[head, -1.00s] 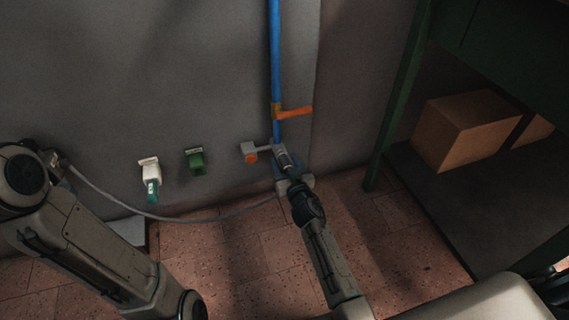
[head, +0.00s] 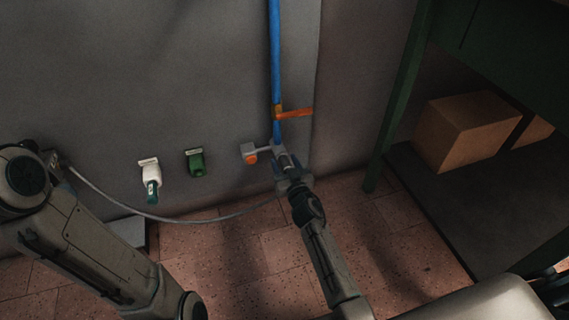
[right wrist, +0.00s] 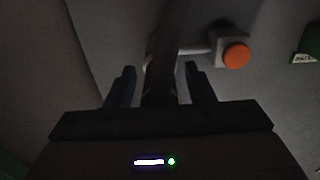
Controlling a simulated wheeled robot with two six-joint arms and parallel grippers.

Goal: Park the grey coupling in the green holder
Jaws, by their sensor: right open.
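The grey coupling (head: 285,160) is at the lower end of the blue pipe (head: 276,60), upright or slightly tilted. My right gripper (head: 290,178) is open at the coupling, which is dark between its two fingers in the right wrist view; I cannot tell whether they touch it. The green holder (head: 196,162) is on the wall to the left and looks empty. My left arm shows at the left, but its gripper does not.
A white holder (head: 148,165) with a teal-ended piece is left of the green one. A grey block with an orange button (head: 250,158) sits beside the pipe. An orange lever (head: 295,113) is above. A grey hose (head: 180,219) sags along the wall. A shelf with boxes (head: 465,130) stands right.

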